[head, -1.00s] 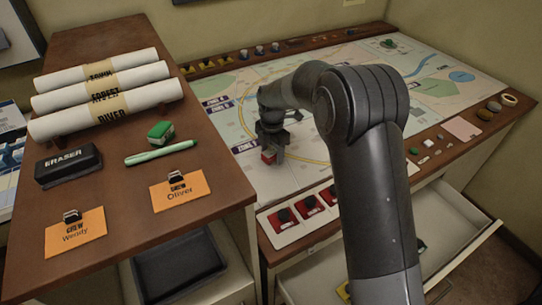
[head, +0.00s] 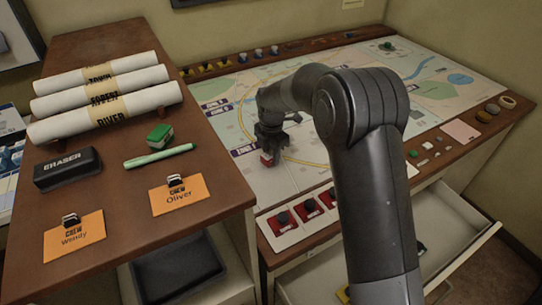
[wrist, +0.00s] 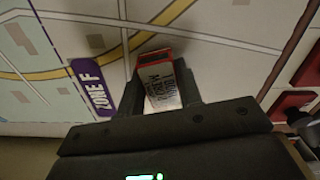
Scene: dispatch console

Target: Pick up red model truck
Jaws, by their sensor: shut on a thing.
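The red model truck (head: 267,158) is between the fingers of my gripper (head: 269,150), over the map near the console's left side. In the wrist view the truck (wrist: 160,82) shows a red end and a pale panel with dark lettering that I cannot read. My gripper (wrist: 160,90) is shut on it, one finger on each side. Whether the truck touches the map or hangs just above it is hard to tell. The fingers hide part of it in the head view.
The map (head: 310,155) lies flat around the gripper. Red switches (head: 285,219) line the front edge. A brown desk (head: 120,220) with rolled maps (head: 105,113), an eraser (head: 67,168) and orange cards stands at left. A drawer (head: 470,215) is open at lower right.

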